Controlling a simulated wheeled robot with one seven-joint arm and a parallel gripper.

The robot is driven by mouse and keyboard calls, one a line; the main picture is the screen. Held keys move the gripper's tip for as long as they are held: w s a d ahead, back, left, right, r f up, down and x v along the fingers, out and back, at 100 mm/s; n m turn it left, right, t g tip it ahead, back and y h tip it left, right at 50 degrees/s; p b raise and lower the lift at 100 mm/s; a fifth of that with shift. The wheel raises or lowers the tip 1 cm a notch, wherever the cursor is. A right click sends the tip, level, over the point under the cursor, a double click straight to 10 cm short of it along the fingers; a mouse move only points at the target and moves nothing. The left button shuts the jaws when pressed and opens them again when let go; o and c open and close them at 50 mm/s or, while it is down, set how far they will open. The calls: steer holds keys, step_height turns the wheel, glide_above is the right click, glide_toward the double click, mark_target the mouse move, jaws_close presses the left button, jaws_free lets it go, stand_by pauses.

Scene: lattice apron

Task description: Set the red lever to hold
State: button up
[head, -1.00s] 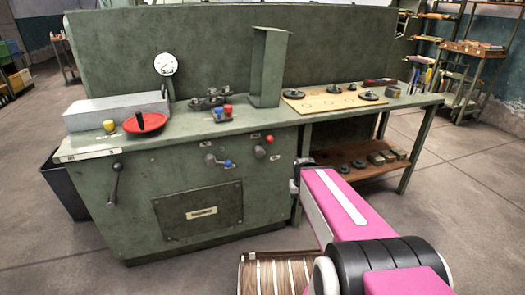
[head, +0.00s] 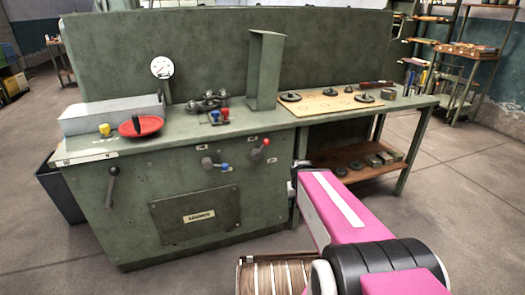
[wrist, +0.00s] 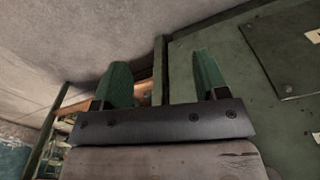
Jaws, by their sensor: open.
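In the head view my pink arm reaches toward the panel's right edge, below and right of the red lever; the fingers are not clearly visible there. The red lever is not recognisable in the wrist view.
A dark handle (head: 111,186) hangs at the panel's left. A cover plate (head: 196,216) is below. The bench (head: 425,101) with a lower shelf (head: 325,157) is right. Open floor lies right.

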steer(key=w+d+r+m+t+h, duration=0.1)
steer(key=w+d+r+t+h, duration=0.15)
steer(key=w+t, duration=0.4)
steer(key=n+t+y, duration=0.6)
steer(key=t+y, duration=0.3)
steer(key=y, duration=0.2)
glide_toward(268, 144)
steer(key=x, duration=1.1)
steer(key=shift+w+a, duration=0.1)
steer(key=shift+w, duration=0.3)
jaws_close()
